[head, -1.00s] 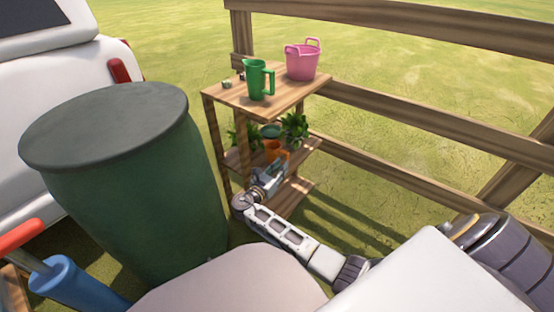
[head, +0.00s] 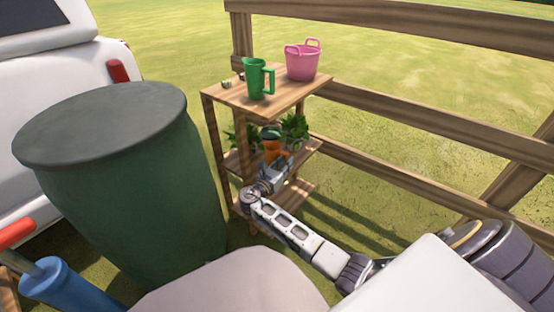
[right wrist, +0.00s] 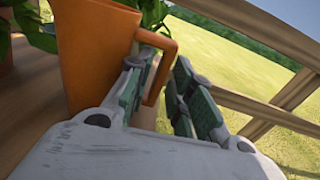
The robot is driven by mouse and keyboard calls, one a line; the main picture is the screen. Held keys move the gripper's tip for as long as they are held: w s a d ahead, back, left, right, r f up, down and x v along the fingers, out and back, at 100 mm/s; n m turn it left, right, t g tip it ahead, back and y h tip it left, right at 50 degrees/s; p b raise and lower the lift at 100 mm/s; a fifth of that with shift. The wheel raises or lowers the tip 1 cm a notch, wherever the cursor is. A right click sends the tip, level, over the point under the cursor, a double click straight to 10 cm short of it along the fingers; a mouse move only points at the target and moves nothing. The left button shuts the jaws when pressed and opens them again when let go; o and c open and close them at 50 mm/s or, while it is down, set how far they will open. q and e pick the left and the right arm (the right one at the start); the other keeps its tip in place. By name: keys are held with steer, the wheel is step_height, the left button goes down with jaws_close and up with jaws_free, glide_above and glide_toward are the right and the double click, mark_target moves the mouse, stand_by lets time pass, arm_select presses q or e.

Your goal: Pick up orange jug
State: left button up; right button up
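The orange jug (head: 272,149) is at the middle shelf of the wooden stand in the head view, among green plants. In the right wrist view the jug (right wrist: 95,50) fills the upper left, with its handle toward my fingers. In the head view my right gripper (head: 276,172) is just below and in front of the jug. Whether the jug's base touches the shelf is hidden. My left gripper is not in view.
A green jug (head: 257,79) and a pink bucket (head: 302,63) stand on the stand's top (head: 283,98). Leafy plants (head: 295,129) flank the orange jug. A large green barrel (head: 130,200) stands left, and a wooden fence (head: 420,110) runs behind.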

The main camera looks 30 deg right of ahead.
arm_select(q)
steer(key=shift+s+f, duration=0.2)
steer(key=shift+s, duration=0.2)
arm_select(e)
jaws_close()
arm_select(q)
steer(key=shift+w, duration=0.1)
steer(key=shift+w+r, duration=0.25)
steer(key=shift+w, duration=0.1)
arm_select(e)
steer(key=shift+s, duration=0.1)
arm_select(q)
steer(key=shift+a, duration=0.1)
arm_select(e)
steer(key=shift+r, duration=0.15)
